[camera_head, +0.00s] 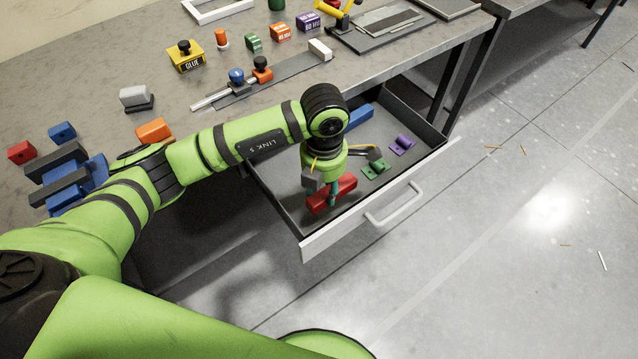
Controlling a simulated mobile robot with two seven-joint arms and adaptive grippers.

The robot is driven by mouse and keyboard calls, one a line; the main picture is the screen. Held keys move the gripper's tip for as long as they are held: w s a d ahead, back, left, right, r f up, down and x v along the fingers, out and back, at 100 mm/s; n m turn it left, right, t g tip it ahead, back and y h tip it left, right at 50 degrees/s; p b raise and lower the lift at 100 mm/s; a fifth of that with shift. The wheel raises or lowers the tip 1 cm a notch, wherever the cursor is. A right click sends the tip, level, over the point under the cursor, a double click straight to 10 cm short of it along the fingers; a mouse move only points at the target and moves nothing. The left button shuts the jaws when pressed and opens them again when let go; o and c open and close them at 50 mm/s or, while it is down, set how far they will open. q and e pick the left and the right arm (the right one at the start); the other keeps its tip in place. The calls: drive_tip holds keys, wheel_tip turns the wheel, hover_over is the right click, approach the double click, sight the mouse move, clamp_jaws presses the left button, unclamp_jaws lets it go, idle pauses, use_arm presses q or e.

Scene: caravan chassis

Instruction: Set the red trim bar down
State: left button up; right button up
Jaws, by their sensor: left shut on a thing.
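The red trim bar (345,188) is in or just above the open drawer, near its front left part. My left gripper (332,192) points down into the drawer and is shut on the red bar. I cannot tell whether the bar touches the drawer floor. The drawer (340,232) has a white front with a handle (394,204) and dark inner walls. My right gripper is not in view.
In the drawer lie a green piece (376,168), a purple piece (403,145) and a blue piece (360,117). The workbench (60,118) above carries a yellow glue box (186,60), a clamp bar (262,82), coloured blocks and a blue-grey stack (68,186).

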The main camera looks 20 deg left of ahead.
use_arm(q)
drive_tip(key=shift+w+a+f, duration=0.8)
drive_tip(key=shift+w+f, duration=0.05)
drive_tip(key=shift+w, duration=0.15)
wheel_tip(320, 180, down, 3)
drive_tip(key=shift+f+p, duration=0.15)
drive_tip(key=shift+p, duration=0.6)
drive_tip(key=shift+f, duration=0.25)
drive_tip(key=shift+f, duration=0.1)
drive_tip(key=shift+f, duration=0.15)
drive_tip(key=o, duration=1.2)
